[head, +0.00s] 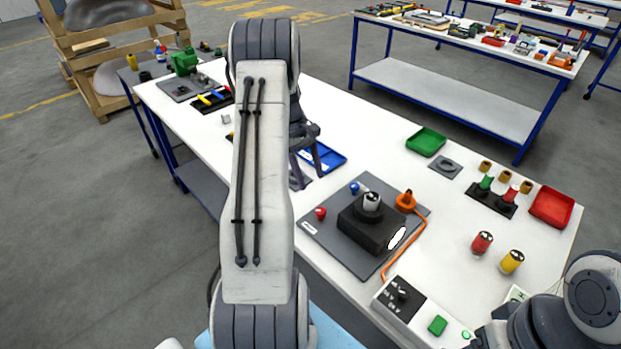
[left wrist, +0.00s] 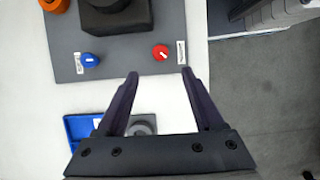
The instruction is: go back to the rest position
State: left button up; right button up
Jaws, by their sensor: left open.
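My left gripper (head: 305,168) is open and empty above the white workbench (head: 345,128), near the blue tray. In the left wrist view its two fingers (left wrist: 160,85) are spread, with bare white bench between them and nothing held. My left arm reaches across the middle of the head view and hides part of the bench. My right arm shows only in part at the lower right; its gripper is out of view.
A grey board (head: 325,235) with a black block (head: 368,230), red and blue knobs and an orange plug lies near the gripper. A blue tray (head: 328,158) is beside it. Green (head: 426,141) and red (head: 551,207) trays stand right. Bench middle beyond the gripper is clear.

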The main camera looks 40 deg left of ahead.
dwell(0.3)
pick_arm(q)
jog(key=s+d+r+m+y, duration=0.1)
jog(key=d+r+m, duration=0.25)
jog(key=d, duration=0.65)
jog(key=s+d+r+m+y, duration=0.1)
jog(key=d+r+m, duration=0.3)
jog(key=d, duration=0.5)
jog(key=s+d+r+m+y, duration=0.1)
jog(key=d+r+m, duration=0.3)
jog(key=d, duration=0.6)
jog(key=s+d+m, duration=0.4)
jog(key=s+m, duration=0.2)
jog(key=s, duration=0.3)
jog(key=s+d+m, duration=0.5)
jog(key=s+m, duration=0.2)
jog(key=s, duration=0.2)
jog(key=shift+s+d, duration=0.25)
jog(key=shift+s, duration=0.15)
